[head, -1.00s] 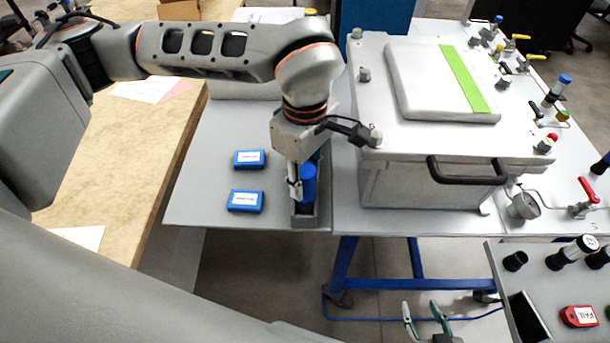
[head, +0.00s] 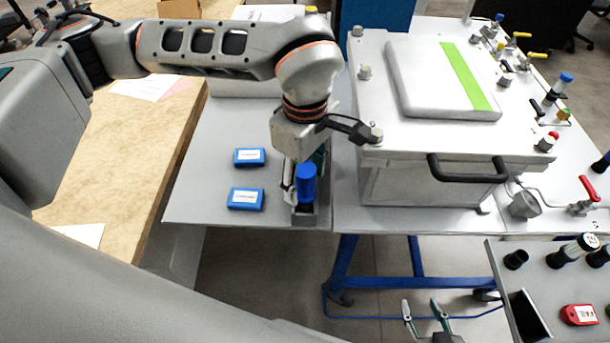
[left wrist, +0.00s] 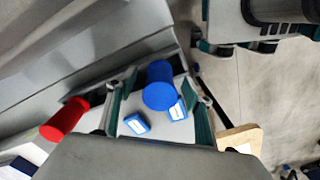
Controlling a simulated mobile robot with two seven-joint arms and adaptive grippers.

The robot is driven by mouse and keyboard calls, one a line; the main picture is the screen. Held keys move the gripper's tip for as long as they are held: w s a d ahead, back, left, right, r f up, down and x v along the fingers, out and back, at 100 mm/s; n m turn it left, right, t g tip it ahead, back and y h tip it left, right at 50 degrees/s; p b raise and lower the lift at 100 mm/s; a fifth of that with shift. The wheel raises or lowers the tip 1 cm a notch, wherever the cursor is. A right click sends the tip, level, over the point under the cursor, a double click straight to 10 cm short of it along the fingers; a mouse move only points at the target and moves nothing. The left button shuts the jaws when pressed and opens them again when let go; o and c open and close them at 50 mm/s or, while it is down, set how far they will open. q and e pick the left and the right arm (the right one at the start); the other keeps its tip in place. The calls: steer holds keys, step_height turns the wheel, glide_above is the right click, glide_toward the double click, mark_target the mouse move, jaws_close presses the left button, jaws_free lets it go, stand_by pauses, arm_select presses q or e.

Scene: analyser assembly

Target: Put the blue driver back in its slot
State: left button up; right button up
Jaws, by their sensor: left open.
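The blue driver (head: 306,184) stands roughly upright at the grey holder (head: 305,219) on the table's near edge. Its lower part and slot are hidden, so I cannot tell how deep it sits. My left gripper (head: 302,176) is open, pointing down from above the driver. In the left wrist view the blue driver (left wrist: 159,88) shows between the two spread fingers of my left gripper (left wrist: 160,108). My right gripper (head: 425,318) is low at the bottom of the head view, fingers apart and empty.
Two blue labelled boxes (head: 249,157) (head: 246,199) lie left of the holder. A red-handled driver (left wrist: 65,118) shows in the left wrist view. The large grey case (head: 430,150) stands close on the right. A side tray (head: 540,265) is at lower right.

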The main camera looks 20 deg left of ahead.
stand_by(0.3)
arm_select(q)
steer(key=shift+r, duration=0.2)
step_height(320, 180, up, 12)
steer(key=shift+f, duration=0.2)
stand_by(0.4)
